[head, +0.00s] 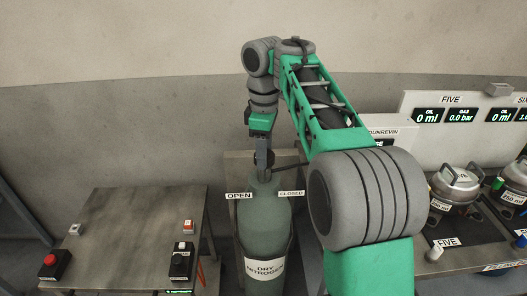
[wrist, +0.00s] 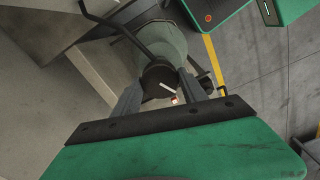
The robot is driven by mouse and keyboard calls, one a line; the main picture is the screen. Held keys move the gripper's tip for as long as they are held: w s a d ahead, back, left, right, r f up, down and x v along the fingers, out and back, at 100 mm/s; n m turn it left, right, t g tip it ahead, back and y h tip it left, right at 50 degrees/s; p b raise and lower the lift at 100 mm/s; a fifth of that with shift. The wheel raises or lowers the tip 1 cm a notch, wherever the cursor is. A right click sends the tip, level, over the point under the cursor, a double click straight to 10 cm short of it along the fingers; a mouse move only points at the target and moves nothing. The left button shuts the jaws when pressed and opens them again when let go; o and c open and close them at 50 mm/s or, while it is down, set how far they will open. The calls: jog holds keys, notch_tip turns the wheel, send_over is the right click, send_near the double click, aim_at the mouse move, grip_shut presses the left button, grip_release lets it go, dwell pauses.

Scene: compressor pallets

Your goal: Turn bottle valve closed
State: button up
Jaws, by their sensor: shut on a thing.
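The grey-green gas bottle (head: 266,222), labelled DRY NITROGEN, stands upright in the middle of the head view, with OPEN (head: 239,195) and CLOSED (head: 291,193) signs at its left and right. My gripper (head: 263,168) reaches down from above onto its top. In the wrist view my gripper (wrist: 158,92) has its two fingers on either side of the dark round bottle valve (wrist: 158,74) and is shut on it. A white pointer mark (wrist: 168,88) shows on the valve. The bottle's shoulder (wrist: 165,42) shows beyond it. The fingers hide part of the valve in the head view.
A metal table (head: 130,225) with a red-button box (head: 54,264) and switches stands at the left. At the right is a bench with metal canisters (head: 457,185) and displays (head: 445,115). A dark hose (wrist: 115,28) runs from beside the valve.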

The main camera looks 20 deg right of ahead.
jog(key=shift+m, duration=0.4)
jog(key=m, duration=1.1)
jog(key=shift+m, duration=0.4)
jog(key=m, duration=1.1)
jog(key=shift+m, duration=0.3)
jog(key=o, duration=1.4)
jog(key=shift+r, duration=0.1)
